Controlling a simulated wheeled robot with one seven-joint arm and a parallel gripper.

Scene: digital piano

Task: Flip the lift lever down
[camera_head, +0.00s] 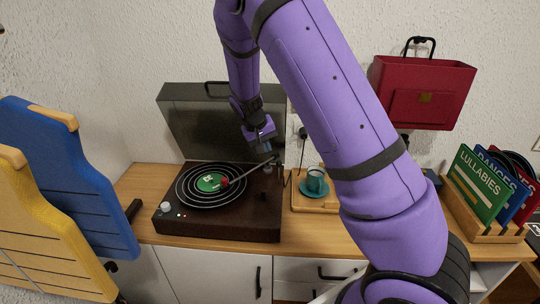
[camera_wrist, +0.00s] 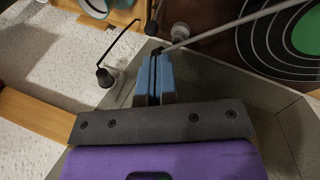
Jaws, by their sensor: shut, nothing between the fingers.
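A dark brown record player (camera_head: 225,225) stands on the wooden counter, lid raised, with a black record (camera_head: 190,195) on it. Its silver tonearm (camera_head: 250,173) crosses from the back right corner to a red head over the green label; the tonearm also shows in the wrist view (camera_wrist: 225,26). My gripper (camera_head: 267,151) is above that back right corner, near the tonearm's rear end. In the wrist view its blue fingers (camera_wrist: 155,58) are shut and empty, tips close to a small dark part by the tonearm. I cannot clearly tell the lift lever from the tonearm base; the fingers partly cover this area.
The raised grey lid (camera_head: 190,115) stands behind my gripper. A black plug and cord (camera_wrist: 105,78) come off the wall beside the player. A teal cup (camera_head: 314,182) sits on a wooden tray to the right. A record rack (camera_head: 480,222) is farther right.

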